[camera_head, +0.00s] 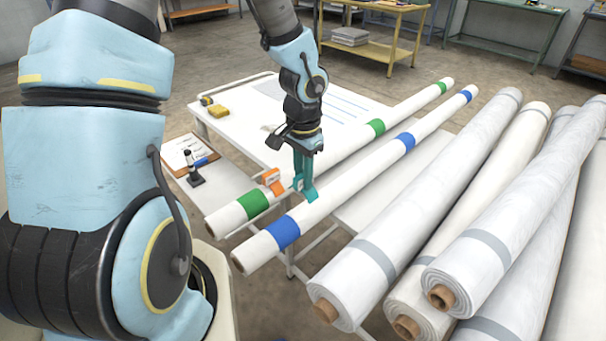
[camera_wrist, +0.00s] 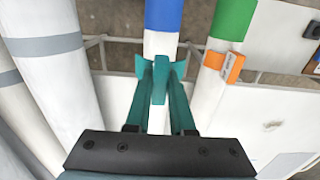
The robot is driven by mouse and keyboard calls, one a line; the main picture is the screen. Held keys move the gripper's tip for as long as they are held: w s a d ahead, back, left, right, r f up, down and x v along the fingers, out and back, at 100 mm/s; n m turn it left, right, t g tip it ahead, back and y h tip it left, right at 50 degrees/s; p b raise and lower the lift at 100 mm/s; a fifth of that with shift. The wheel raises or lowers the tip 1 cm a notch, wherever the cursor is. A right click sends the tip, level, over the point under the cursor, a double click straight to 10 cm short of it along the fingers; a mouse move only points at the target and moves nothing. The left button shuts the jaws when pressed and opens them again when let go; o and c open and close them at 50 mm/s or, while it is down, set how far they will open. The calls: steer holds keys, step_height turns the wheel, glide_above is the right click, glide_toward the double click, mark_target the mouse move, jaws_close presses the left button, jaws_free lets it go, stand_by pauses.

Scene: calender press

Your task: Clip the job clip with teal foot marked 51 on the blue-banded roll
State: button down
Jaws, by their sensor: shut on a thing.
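My gripper (camera_head: 304,170) is shut on the teal clip (camera_head: 306,190), which also shows in the wrist view (camera_wrist: 160,88). Its mark is not readable. The clip is at the blue-banded roll (camera_head: 350,181), over white surface just beyond the near blue band (camera_head: 283,232). In the wrist view this band (camera_wrist: 163,15) lies straight ahead of the clip. The clip's arms point toward the roll; I cannot tell whether they touch or grip it. The green-banded roll (camera_head: 335,153) lies alongside, with an orange clip (camera_head: 272,181) on it beside its near green band (camera_head: 252,204).
Several large wrapped rolls (camera_head: 400,225) with grey bands lie to the right. A white table (camera_head: 240,125) carries a yellow item (camera_head: 218,111). A clipboard (camera_head: 180,150) and a small dark stand (camera_head: 194,178) sit at left. Work tables (camera_head: 378,50) stand behind.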

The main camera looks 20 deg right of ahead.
mark_target(304, 209)
steer(key=shift+f+b, duration=2.7)
steer(key=shift+f, duration=0.6)
steer(key=shift+f+b, duration=0.4)
steer(key=shift+f, duration=0.15)
steer(key=shift+c, duration=1.1)
jaws_free()
steer(key=shift+r, duration=0.1)
steer(key=shift+r+p, duration=3.25)
steer(key=shift+r, duration=0.2)
